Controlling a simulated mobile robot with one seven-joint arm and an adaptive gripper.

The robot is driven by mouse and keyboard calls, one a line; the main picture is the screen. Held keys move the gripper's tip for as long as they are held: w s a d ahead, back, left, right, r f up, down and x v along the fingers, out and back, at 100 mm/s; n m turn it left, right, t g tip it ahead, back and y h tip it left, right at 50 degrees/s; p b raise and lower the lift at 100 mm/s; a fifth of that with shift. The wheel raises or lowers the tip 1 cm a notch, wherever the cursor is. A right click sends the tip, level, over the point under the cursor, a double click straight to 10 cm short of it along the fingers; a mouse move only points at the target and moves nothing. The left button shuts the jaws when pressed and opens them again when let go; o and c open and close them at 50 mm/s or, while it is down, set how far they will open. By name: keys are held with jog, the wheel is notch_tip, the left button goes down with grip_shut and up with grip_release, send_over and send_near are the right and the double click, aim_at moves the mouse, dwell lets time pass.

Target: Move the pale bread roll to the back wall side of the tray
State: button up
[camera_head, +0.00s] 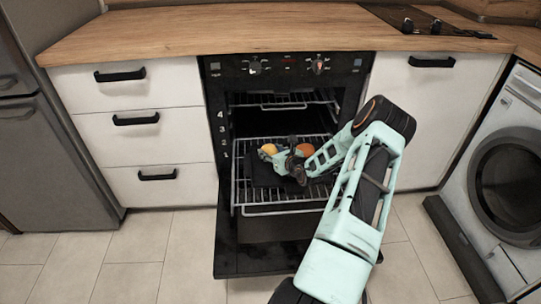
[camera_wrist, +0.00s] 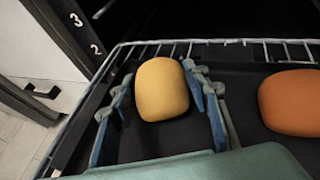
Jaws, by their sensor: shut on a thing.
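The pale bread roll (camera_wrist: 162,90), yellowish and rounded, sits between the two blue fingers of my gripper (camera_wrist: 160,108) in the wrist view. My gripper is shut on it. In the head view the roll (camera_head: 268,149) shows at the left of my gripper (camera_head: 285,163), partly hidden by it. The dark tray (camera_wrist: 255,146) lies under the roll on a pulled-out wire rack. I cannot tell whether the roll touches the tray.
An orange-brown roll (camera_wrist: 291,102) sits on the tray to the right, apart from my gripper. The wire rack (camera_head: 236,190) has raised edge rails. The oven door (camera_head: 236,262) hangs open below it. Another rack (camera_head: 285,105) is higher inside the oven.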

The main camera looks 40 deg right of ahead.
jog(key=shift+f, duration=0.25)
jog(key=shift+f, duration=0.2)
jog(key=o, duration=1.1)
jog(key=shift+o, duration=0.2)
jog(key=shift+r, duration=0.15)
jog(key=shift+s+r, duration=0.2)
jog(key=p+v, duration=0.4)
jog(key=v, duration=0.7)
jog(key=shift+s+a, duration=0.1)
jog(key=shift+s, duration=0.2)
